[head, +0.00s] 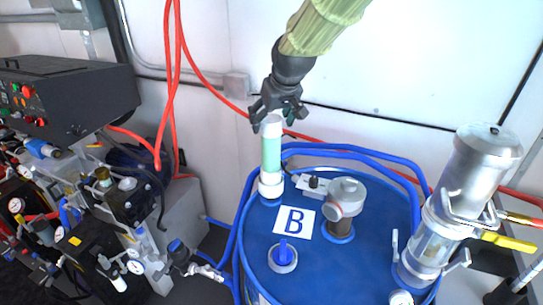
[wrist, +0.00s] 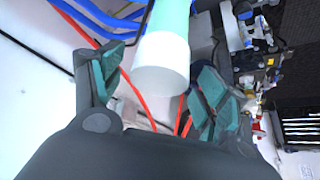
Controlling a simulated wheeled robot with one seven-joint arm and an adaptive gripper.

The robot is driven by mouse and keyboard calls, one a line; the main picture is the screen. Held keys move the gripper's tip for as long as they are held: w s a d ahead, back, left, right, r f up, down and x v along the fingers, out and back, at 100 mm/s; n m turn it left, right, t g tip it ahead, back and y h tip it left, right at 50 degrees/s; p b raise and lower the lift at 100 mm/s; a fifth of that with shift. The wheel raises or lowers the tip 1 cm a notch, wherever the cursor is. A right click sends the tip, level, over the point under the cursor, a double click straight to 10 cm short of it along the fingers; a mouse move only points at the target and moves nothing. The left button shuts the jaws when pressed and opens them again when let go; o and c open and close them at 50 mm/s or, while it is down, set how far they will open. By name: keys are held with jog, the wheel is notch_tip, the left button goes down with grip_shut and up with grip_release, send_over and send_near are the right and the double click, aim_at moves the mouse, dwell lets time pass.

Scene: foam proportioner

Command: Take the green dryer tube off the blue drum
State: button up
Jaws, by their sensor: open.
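The green dryer tube (head: 271,153) stands upright on the blue drum (head: 332,262), at the left of its lid, with a white cap on top and a white fitting (head: 270,185) at its base. My gripper (head: 275,116) is at the top of the tube, with its fingers spread around the white cap. In the wrist view the white cap (wrist: 161,62) lies between the two open, teal-padded fingers (wrist: 150,85), with gaps showing on both sides. Part of the green body shows beyond the cap at the top edge.
On the drum are a label "B" (head: 294,221), a grey capped fitting (head: 345,200), a blue plug (head: 283,256) and a tall metal pump (head: 455,200). Blue hoses (head: 350,152) loop behind the lid. Red hoses (head: 172,90) hang at the left, near machinery (head: 80,200). A white wall stands behind.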

aim_at(271, 157)
jog(key=shift+f, duration=0.2)
jog(key=p+x, duration=0.2)
jog(key=x, duration=0.1)
jog(key=shift+w+f, duration=0.15)
jog(key=shift+w, duration=0.1)
jog(key=shift+x, duration=0.75)
jog(key=shift+s, duration=0.15)
grip_shut()
